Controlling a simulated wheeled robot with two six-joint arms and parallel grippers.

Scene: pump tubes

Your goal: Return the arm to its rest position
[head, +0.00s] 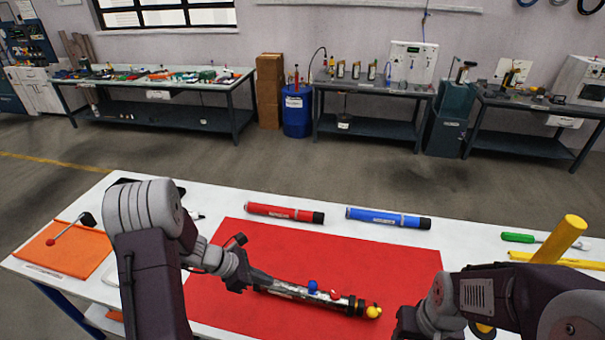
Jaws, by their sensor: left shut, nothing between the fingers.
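My left gripper (264,281) is over the red mat (370,258), shut and empty, at the left end of a dark pump tube (300,292).
A red tube (284,212) and a blue tube (388,218) lie behind the mat on the white table (465,236). A green-handled tool (518,237) and a yellow cylinder (560,238) are at the right.

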